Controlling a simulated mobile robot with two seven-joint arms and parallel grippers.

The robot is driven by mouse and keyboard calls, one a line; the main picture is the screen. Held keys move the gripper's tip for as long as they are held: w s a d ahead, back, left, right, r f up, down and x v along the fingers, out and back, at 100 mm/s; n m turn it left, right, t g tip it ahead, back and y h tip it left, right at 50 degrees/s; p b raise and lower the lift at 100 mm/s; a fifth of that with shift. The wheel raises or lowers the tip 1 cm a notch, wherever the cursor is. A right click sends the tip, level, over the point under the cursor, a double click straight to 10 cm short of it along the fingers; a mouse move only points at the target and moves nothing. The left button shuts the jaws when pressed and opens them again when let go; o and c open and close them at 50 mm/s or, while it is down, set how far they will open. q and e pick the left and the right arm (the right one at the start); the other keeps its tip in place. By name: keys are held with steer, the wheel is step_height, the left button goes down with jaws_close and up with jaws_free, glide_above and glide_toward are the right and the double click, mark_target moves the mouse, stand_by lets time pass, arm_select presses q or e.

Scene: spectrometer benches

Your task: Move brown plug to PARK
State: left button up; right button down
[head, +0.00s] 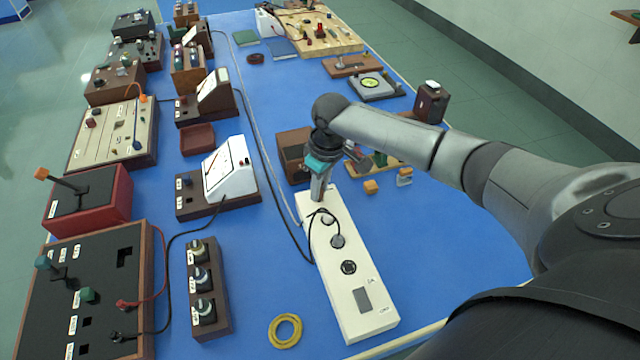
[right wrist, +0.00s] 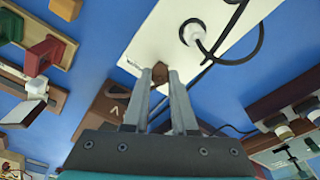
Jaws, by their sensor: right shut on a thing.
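My right gripper (head: 318,196) is over the far end of a long white socket strip (head: 376,322). In the right wrist view my right gripper (right wrist: 162,78) is shut on the brown plug (right wrist: 160,73), a small brown block between the fingertips. The white socket strip (right wrist: 160,30) lies behind it there; I cannot tell whether the plug touches it. The plug is not clearly visible in the head view, where the fingers cover it. I cannot read a PARK label. My left gripper is not in view.
A pale plug (right wrist: 192,32) with a black cable sits in the strip close to my fingers. A dark round socket (head: 348,267) is nearer the front. A yellow ring (head: 285,330) lies on the blue bench.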

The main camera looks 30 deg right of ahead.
steer(key=shift+f, duration=0.35)
steer(key=c, duration=0.6)
jaws_free()
steer(key=shift+c, duration=0.2)
step_height(320, 180, up, 15)
steer(key=s+p, duration=0.1)
steer(key=p, duration=0.2)
steer(key=shift+s+d, duration=0.35)
steer(key=shift+s, duration=0.05)
